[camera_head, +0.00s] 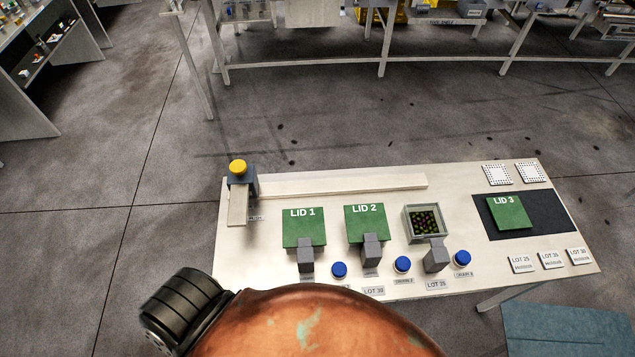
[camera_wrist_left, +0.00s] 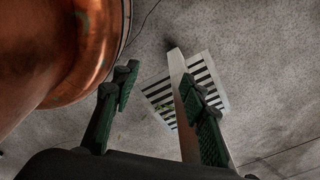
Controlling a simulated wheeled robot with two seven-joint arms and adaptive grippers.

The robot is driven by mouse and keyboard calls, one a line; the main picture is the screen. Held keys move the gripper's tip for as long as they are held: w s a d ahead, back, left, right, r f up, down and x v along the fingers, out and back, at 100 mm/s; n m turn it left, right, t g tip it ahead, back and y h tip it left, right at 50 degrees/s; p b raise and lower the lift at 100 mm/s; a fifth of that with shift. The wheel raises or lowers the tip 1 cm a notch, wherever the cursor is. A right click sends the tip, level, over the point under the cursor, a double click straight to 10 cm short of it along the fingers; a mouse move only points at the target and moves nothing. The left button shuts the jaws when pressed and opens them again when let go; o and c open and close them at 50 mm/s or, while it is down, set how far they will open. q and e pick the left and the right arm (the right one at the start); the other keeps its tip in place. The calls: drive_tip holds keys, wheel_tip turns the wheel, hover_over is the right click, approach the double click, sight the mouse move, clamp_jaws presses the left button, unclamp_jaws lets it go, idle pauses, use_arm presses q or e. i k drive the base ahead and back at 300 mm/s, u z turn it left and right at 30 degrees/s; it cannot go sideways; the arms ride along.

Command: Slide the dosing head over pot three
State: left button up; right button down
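The dosing head appears to be the dark grey block with a yellow knob (camera_head: 238,172) at the left end of a pale rail (camera_head: 340,187) along the table's back. My right gripper is not in view.
LID 1 (camera_head: 303,227) and LID 2 (camera_head: 367,224) cover the other pots. Grey blocks and blue buttons (camera_head: 402,264) stand along the front. White lot cards (camera_head: 551,260) lie at the right. The rail's length to the right of the yellow-knobbed block looks clear.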

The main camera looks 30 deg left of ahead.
sight(242, 189)
drive_tip(key=u, duration=1.15)
drive_tip(key=k, duration=0.4)
drive_tip(key=u, duration=0.65)
drive_tip(key=i, duration=0.5)
drive_tip(key=z, duration=0.05)
